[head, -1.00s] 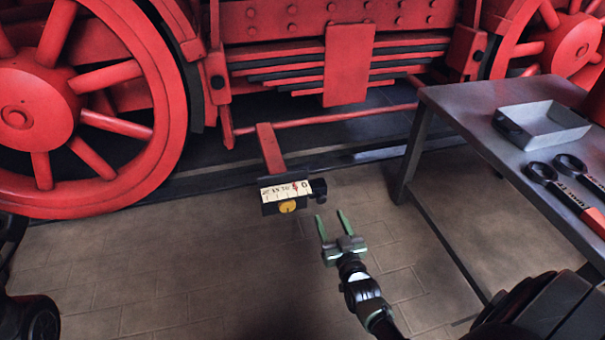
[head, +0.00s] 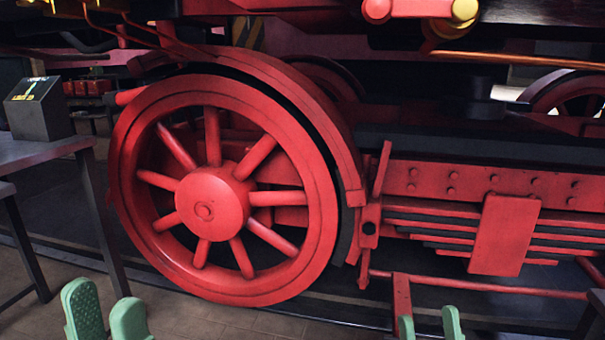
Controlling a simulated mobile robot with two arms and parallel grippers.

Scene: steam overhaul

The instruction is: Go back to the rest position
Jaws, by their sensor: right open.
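My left gripper (head: 107,312) shows at the bottom left, with two green fingertips apart and nothing between them. My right gripper (head: 429,325) shows at the bottom edge, right of the middle, open and empty. Its fingertips are in front of the red bar under the locomotive. The rest of both grippers and both arms is below the picture.
The locomotive's large red spoked wheel (head: 213,200) fills the middle. A red plate (head: 505,235) hangs over leaf springs at the right. At the left, a dark table (head: 45,150) carries a box-shaped device (head: 38,108). Paved floor (head: 200,320) lies in front.

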